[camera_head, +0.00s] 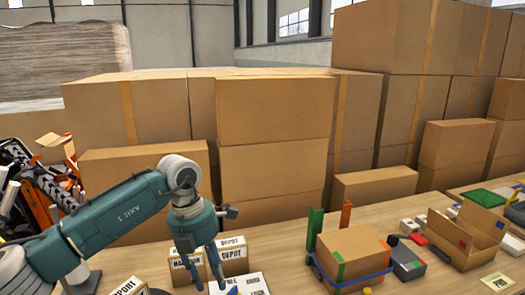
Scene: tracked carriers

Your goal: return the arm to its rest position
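My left arm (115,215) reaches in from the left, bent at a grey joint, with its wrist tilted down. My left gripper (209,284) hangs low over the wooden table (290,232), its two fingers pointing down and apart. Nothing shows held between them. Small labelled cartons stand close by: one reads DEPOT (235,258), and a white one (250,284) lies just right of the fingers. Whether the fingers touch any carton I cannot tell. My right gripper is not in view.
An open carton (466,236) stands at right near small boxes. Large stacked cartons (275,110) wall off the back. Clutter (45,185) fills the left.

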